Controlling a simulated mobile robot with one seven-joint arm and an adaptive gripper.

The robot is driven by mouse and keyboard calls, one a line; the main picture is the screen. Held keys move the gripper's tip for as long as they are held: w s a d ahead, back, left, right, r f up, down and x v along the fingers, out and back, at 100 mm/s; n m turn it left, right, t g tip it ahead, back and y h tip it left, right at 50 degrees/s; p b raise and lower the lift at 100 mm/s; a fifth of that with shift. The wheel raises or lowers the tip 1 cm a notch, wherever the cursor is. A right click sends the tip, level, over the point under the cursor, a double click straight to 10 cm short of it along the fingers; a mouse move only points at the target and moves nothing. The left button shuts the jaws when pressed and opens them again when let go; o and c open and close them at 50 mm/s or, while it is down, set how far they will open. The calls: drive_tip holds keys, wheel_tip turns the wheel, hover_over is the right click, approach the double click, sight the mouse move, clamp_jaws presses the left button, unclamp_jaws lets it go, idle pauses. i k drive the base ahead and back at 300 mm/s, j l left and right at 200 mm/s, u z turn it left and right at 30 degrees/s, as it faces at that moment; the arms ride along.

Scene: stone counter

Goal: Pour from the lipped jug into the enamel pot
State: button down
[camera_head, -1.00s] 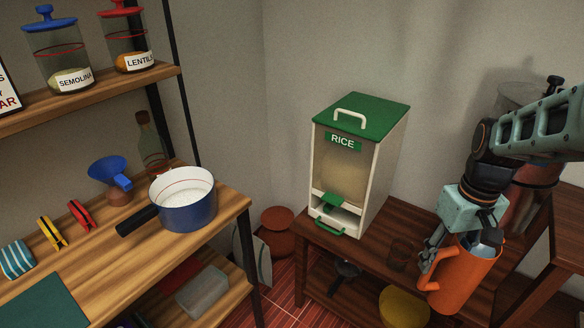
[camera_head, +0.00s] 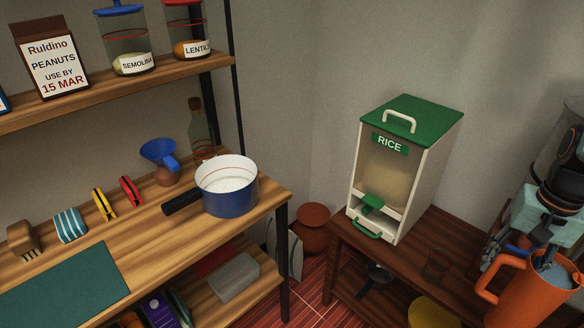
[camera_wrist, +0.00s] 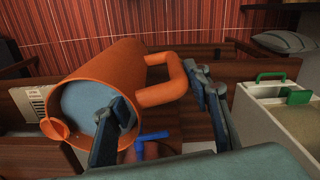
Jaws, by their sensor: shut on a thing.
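The lipped jug (camera_head: 530,295) is orange with a side handle and stands out at the lower right of the head view, partly cut off by the frame edge. My gripper (camera_head: 518,248) is shut on it near the handle. In the wrist view the jug (camera_wrist: 120,75) shows its lip at lower left and a blue-grey inside. My gripper's fingers (camera_wrist: 163,92) lie on either side of the jug's rim and handle there. The enamel pot (camera_head: 230,201), blue outside and white inside, sits on the left wooden counter, with white stuff and a red line inside. It is well left of the jug.
A green-topped rice dispenser (camera_head: 402,165) stands on the dark wooden table between pot and jug. A blue funnel (camera_head: 160,155), clips and a green mat (camera_head: 65,285) lie around the pot. A shelf (camera_head: 120,92) overhangs at left.

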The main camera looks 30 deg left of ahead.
sight(228, 187)
drive_tip(key=i+u, duration=0.1)
drive_tip(key=u, duration=0.3)
drive_tip(key=i+u, duration=0.1)
drive_tip(key=u, duration=0.3)
drive_tip(key=i+u, duration=0.1)
drive_tip(key=u, duration=0.65)
drive_tip(key=i+l, duration=0.05)
